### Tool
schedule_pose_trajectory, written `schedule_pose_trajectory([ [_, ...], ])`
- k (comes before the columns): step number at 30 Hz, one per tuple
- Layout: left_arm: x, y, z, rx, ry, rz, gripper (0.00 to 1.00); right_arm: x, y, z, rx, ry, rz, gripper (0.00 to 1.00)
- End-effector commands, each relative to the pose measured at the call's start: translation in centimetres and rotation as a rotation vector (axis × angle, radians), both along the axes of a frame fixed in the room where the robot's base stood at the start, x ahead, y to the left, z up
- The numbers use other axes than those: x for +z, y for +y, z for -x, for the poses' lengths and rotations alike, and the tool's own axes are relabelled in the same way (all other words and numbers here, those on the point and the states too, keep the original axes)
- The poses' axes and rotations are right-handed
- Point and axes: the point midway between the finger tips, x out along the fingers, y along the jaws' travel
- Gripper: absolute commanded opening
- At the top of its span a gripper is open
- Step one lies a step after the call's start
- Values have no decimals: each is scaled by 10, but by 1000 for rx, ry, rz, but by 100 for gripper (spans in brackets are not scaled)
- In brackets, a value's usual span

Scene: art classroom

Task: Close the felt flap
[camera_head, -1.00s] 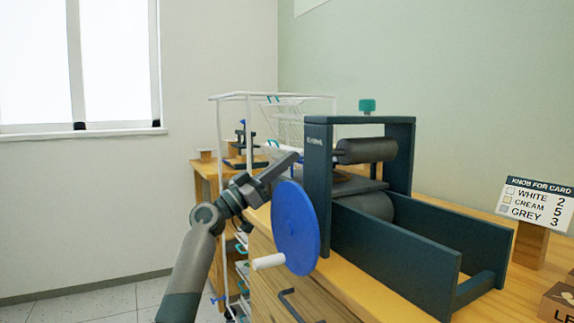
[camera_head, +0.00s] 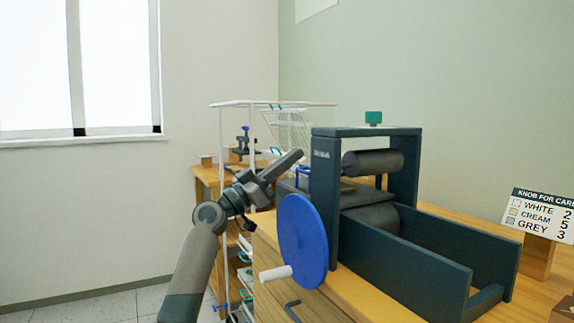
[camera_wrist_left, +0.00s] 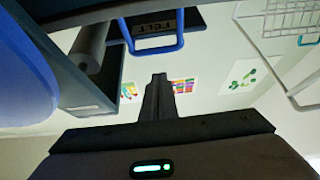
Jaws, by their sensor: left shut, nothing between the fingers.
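The etching press (camera_head: 330,215) stands on the wooden bench with a blue crank wheel (camera_head: 303,242) on its near side. In the left wrist view, a dark panel lettered FELT (camera_wrist_left: 153,23) shows at the top, with a blue U-shaped handle (camera_wrist_left: 152,49) on it. A bit of blue handle (camera_head: 303,171) shows in the head view by the press frame; the flap's angle is unclear there. My left gripper (camera_head: 291,160) is shut and empty, left of the press frame and near the handle. In the wrist view its fingers (camera_wrist_left: 158,95) appear apart from the handle. My right gripper is out of view.
A white wire rack (camera_head: 250,104) and a wooden bench with a small device (camera_head: 243,140) stand behind. A knob-setting sign (camera_head: 540,212) stands at the right. The bench drawer has a dark handle (camera_head: 292,312). The floor at left is clear.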

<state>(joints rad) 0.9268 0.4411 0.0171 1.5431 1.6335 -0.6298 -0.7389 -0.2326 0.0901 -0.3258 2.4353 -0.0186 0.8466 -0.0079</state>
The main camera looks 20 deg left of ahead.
Motion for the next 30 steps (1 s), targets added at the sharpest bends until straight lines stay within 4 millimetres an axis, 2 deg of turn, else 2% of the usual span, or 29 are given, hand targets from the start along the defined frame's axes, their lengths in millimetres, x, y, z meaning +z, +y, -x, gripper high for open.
schedule_pose_trajectory([
  [1, 5, 0, 3, 0, 1, -1, 0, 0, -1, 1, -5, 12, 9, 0],
  [3, -7, 9, 13, 3, 3, 0, 0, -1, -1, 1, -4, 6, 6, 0],
  [15, -39, 46, 60, 2, 0, 1, 0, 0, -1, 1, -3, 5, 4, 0],
  [21, -44, 52, 69, 0, -1, 1, 0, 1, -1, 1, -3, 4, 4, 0],
  [30, -45, 52, 69, 0, -2, 1, 0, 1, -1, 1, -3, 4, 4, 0],
])
